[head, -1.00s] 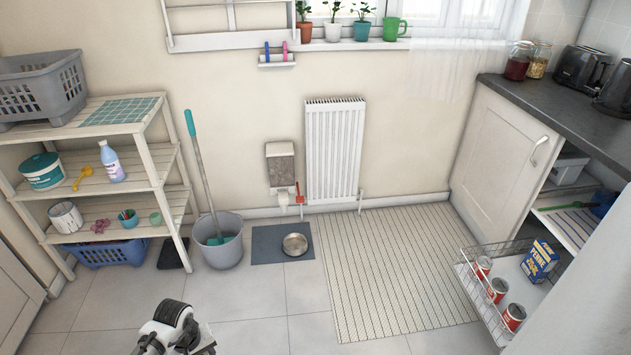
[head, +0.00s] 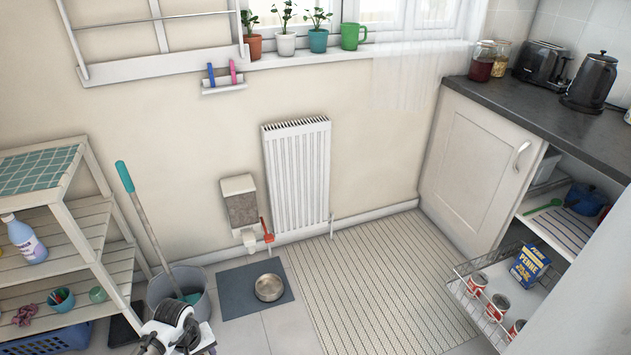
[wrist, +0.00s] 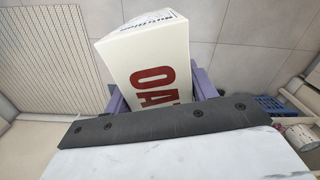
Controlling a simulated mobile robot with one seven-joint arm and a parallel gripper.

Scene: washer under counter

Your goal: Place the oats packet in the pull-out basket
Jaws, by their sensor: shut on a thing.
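The oats packet (wrist: 150,65) is a white box with large red letters in the wrist view. My gripper (wrist: 158,92) is shut on it, with a purple finger on either side. The packet's lower end is hidden behind the dark edge of my wrist. In the head view my arm shows at the bottom left of centre; the packet cannot be made out there. The pull-out basket (head: 464,290) is a wire basket extended from the counter at the lower right, well apart from my arm. It holds a blue penne box (head: 529,263) and red-and-white cans (head: 497,307).
A cabinet door (head: 480,150) stands left of the open shelves under the dark counter (head: 520,125). A striped rug (head: 385,280) covers the floor before the basket. A metal bowl (head: 268,287) on a mat, a mop bucket (head: 180,290) and a shelf unit (head: 75,225) are to the left.

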